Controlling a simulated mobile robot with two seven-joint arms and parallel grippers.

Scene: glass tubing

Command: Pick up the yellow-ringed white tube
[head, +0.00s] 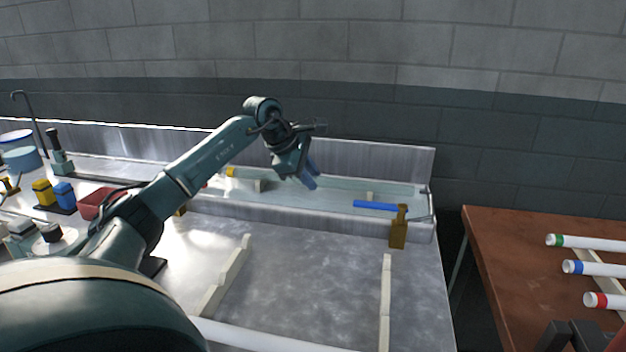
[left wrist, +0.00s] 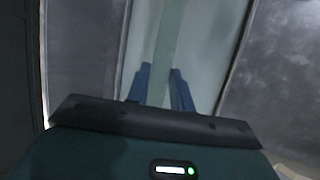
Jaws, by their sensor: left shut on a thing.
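My left gripper (head: 308,178) reaches over the long pale trough at the back, its blue fingers pointing down. In the left wrist view its two blue fingers (left wrist: 162,88) are close together, with a long pale greenish strip (left wrist: 166,35) between them. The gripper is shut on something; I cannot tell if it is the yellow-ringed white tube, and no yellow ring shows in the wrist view. A small yellow patch (head: 230,172) shows at the trough, left of the gripper; I cannot tell what it belongs to. My right gripper is not clearly visible; a dark shape is cut off at the lower right.
The trough (head: 330,220) holds a blue bar (head: 376,206) beside a brass-coloured block (head: 399,232). Two notched pale supports (head: 228,275) (head: 385,300) stand on the grey bench. White tubes with green (head: 590,242), blue (head: 598,269) and red (head: 605,300) rings lie on the brown table (head: 500,250).

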